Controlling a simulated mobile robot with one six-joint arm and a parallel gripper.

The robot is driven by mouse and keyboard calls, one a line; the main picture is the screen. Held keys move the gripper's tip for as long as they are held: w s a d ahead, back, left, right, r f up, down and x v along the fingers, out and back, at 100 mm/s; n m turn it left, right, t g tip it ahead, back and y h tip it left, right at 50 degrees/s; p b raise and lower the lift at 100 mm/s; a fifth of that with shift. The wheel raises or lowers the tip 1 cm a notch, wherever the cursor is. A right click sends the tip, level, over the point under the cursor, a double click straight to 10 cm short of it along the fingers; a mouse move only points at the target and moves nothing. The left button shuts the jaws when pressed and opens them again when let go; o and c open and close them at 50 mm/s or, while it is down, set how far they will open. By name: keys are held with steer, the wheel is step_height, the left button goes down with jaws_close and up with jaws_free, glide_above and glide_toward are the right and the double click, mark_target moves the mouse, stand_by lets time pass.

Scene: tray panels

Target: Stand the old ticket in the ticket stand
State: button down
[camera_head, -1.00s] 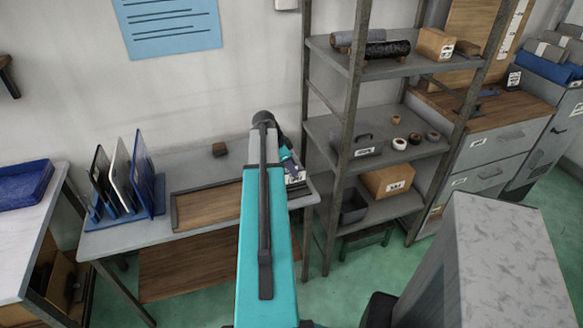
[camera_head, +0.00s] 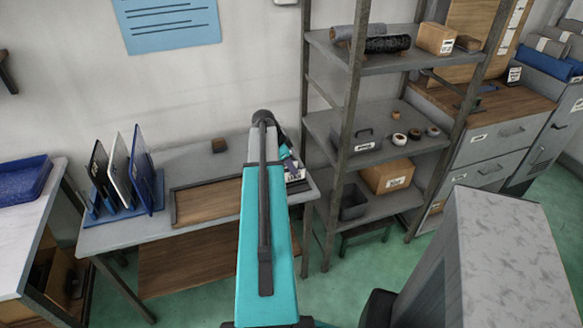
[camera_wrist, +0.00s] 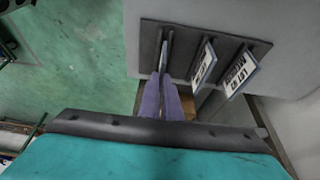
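The ticket stand (camera_wrist: 218,42) is a dark plate with upright holders on the grey table, seen in the wrist view. Two white printed tickets (camera_wrist: 203,63) (camera_wrist: 239,76) stand tilted in its middle and right holders. My gripper (camera_wrist: 163,78) has its purple fingers close together at the left holder. A thin ticket (camera_wrist: 163,58), seen edge-on, is between them and lines up with that holder; whether it is fully seated I cannot tell. In the head view my arm hides most of the gripper and the stand; only a white label piece (camera_head: 296,175) shows.
A wooden tray (camera_head: 208,205) and a blue rack with upright panels (camera_head: 123,185) occupy the table's left part. A metal shelf unit (camera_head: 345,135) stands close at the right.

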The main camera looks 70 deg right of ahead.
steer(key=shift+f+b, duration=0.6)
steer(key=shift+f, duration=0.4)
stand_by(0.5)
steer(key=c, duration=1.9)
jaws_free()
steer(key=shift+r, duration=0.15)
steer(key=b+v, duration=0.2)
steer(key=v, duration=1.1)
steer(key=shift+a+r, duration=0.15)
steer(key=shift+r, duration=0.1)
